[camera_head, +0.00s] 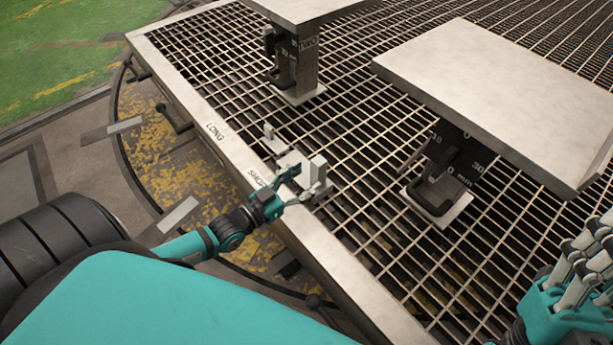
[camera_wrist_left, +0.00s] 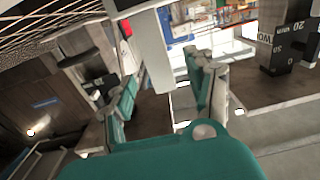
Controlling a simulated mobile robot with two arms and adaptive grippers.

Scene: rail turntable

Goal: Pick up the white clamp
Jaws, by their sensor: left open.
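The white clamp (camera_head: 291,160) lies on the grating by its pale edge rail, with upright blocks at its ends. My left gripper (camera_head: 296,190) is open at the clamp's near end, by the taller block, with its fingers pointing right. I cannot tell whether they touch it. In the left wrist view the open fingers (camera_wrist_left: 165,95) stand apart, with a pale upright block (camera_wrist_left: 150,50) showing between them; it may be part of the clamp. My right gripper (camera_head: 580,272) is at the lower right, away from the clamp; its opening cannot be made out.
A pale plate on a post (camera_head: 500,95) stands to the right and another (camera_head: 300,8) at the back. The edge rail (camera_head: 215,132) is marked LONG and SHORT. Open grating (camera_head: 370,150) lies between the clamp and the posts. Yellow worn floor (camera_head: 185,170) is left of the rail.

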